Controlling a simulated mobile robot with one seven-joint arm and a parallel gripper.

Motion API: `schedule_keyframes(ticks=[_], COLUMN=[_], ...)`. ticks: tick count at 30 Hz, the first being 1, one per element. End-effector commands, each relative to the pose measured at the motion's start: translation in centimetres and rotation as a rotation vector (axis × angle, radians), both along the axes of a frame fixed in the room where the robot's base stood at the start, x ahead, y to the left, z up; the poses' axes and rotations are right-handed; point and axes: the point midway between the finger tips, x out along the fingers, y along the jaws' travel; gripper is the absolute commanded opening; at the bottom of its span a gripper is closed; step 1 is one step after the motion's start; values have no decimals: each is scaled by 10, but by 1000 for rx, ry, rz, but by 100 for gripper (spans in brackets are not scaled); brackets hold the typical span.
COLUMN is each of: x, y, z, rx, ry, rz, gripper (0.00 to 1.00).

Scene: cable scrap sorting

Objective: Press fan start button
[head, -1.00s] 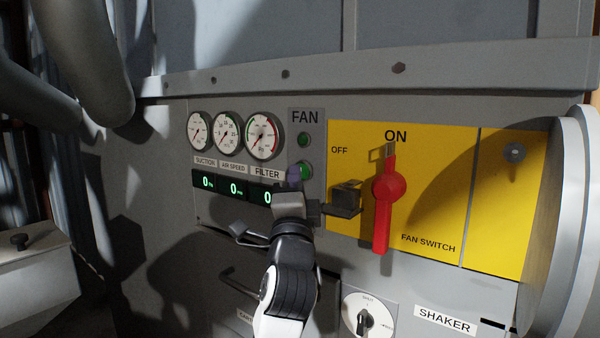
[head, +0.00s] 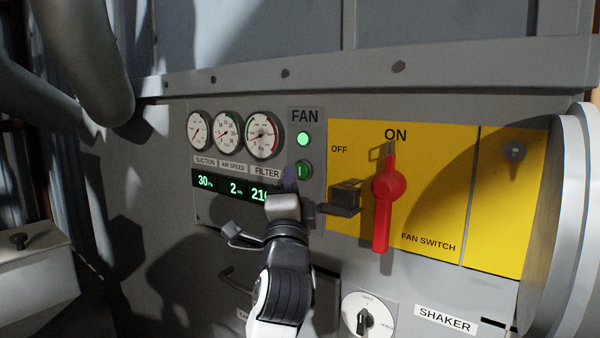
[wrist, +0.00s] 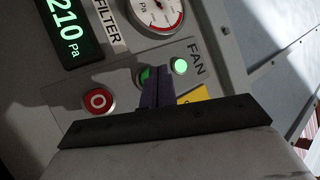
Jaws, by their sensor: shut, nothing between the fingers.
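The round green fan start button (head: 304,170) is under the FAN label, below a lit green lamp (head: 303,139). My gripper (head: 290,178) is shut and empty, its dark fingertips just left of the button in the head view. Whether the tips still touch the button I cannot tell. The displays (head: 232,188) read 30, 2 and about 210.
A red stop button (wrist: 98,101) lies left of my fingers in the wrist view. The red fan switch lever (head: 383,200) points up to ON on a yellow panel (head: 440,190). A shaker knob (head: 366,319) is lower down. Three gauges (head: 228,132) are at the upper left.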

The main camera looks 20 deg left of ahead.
Motion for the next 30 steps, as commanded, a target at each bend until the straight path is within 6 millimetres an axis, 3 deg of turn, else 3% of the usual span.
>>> schedule_keyframes(ticks=[8,21,30], x=[-2,-41,-47], y=[1,16,17], z=[0,0,0], rx=[0,0,0], ry=[-1,0,0], rz=[1,2,0], gripper=[0,0,0])
